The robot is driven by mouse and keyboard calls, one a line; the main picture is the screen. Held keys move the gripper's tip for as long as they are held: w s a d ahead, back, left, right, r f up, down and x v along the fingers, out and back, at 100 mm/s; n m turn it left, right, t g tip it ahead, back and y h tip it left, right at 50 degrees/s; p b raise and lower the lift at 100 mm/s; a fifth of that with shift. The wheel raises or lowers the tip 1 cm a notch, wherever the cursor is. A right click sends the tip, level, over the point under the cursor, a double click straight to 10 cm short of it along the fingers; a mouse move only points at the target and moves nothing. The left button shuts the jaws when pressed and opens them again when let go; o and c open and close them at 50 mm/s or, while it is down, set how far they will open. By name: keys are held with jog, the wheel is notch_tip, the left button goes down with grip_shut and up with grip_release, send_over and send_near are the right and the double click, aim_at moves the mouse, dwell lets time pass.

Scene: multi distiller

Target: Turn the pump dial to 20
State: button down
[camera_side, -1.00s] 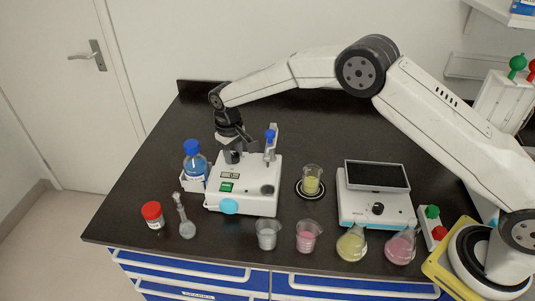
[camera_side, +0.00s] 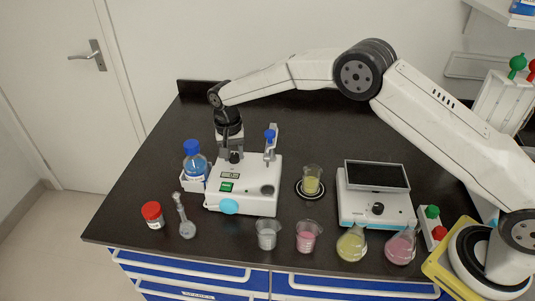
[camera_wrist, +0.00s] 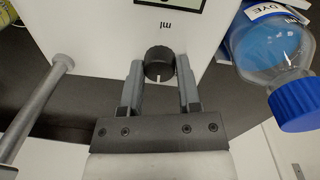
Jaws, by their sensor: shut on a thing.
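The pump dial (camera_wrist: 159,60) is a small black knob on the white pump unit in the wrist view, with a white line on its rim at the bottom of the picture. My gripper (camera_wrist: 159,82) has one finger on each side of the dial and is shut on it. In the side view the dial (camera_side: 235,157) shows between the fingertips of my gripper (camera_side: 235,153), on top of the white pump unit (camera_side: 262,193). A display edge (camera_wrist: 170,5) and the letters "ml" show above the dial; the display's number is cut off.
A blue-capped dye bottle (camera_side: 194,165) stands just left of the pump unit. A metal rod (camera_wrist: 40,105) rises beside the gripper. Beakers (camera_side: 267,234) and flasks stand along the front; a screen device (camera_side: 376,209) is to the right. The rear bench is clear.

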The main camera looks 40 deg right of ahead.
aim_at(233, 154)
jog(key=m, duration=0.4)
jog(key=shift+m, duration=0.3)
jog(key=m, duration=0.5)
dwell(0.3)
jog(key=shift+c, duration=1.5)
grip_release()
jog(key=shift+r, duration=0.1)
jog(key=shift+w+r, duration=0.15)
jog(key=shift+r, duration=1.8)
jog(key=shift+w+r, duration=0.1)
jog(key=shift+r, duration=1.8)
jog(key=shift+s+r+y, duration=0.1)
jog(key=shift+y, duration=0.2)
